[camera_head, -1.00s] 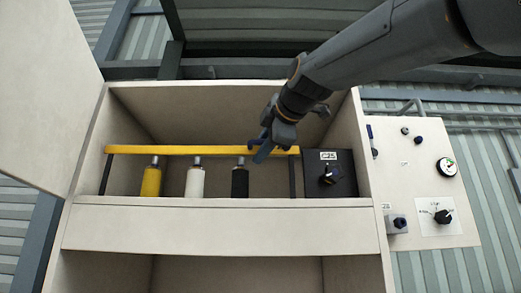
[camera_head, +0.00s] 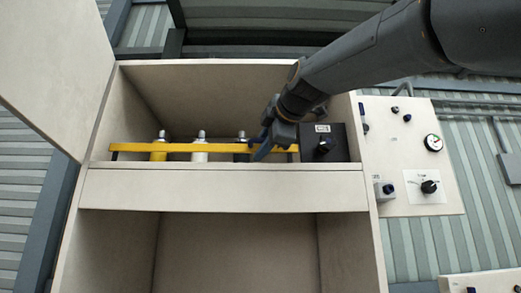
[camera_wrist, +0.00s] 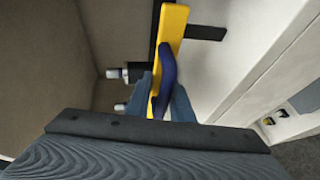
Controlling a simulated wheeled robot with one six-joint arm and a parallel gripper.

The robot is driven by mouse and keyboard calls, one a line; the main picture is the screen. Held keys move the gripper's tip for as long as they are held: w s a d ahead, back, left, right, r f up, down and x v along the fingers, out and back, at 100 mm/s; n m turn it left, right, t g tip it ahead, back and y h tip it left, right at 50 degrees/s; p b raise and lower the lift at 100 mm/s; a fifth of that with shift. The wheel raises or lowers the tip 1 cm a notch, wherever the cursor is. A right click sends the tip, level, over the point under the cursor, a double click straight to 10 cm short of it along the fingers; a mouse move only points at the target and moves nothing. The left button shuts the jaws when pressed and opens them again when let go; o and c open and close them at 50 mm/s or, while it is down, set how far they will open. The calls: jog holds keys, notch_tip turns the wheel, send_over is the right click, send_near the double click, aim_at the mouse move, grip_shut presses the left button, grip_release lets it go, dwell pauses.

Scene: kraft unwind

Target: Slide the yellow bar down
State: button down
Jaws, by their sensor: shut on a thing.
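The yellow bar (camera_head: 205,147) runs across the open cabinet compartment in the head view, low in front of the yellow, white and black cylinders, near the compartment's front ledge. In the wrist view the yellow bar (camera_wrist: 171,30) passes between the blue fingers of my gripper (camera_wrist: 163,95). Part of the bar is hidden behind the fingers. The black cylinder (camera_head: 241,156) is partly covered by the bar and sits just left of my gripper.
A black box with a knob (camera_head: 325,143) stands close right of my gripper. An open door (camera_head: 55,70) is at the left. A panel with a gauge and knobs (camera_head: 410,160) is at the right. The front ledge (camera_head: 220,190) lies below the bar.

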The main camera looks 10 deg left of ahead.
jog(key=shift+f+b, duration=1)
jog(key=shift+f, duration=0.3)
jog(key=c, duration=1.8)
grip_release()
jog(key=shift+r, duration=0.1)
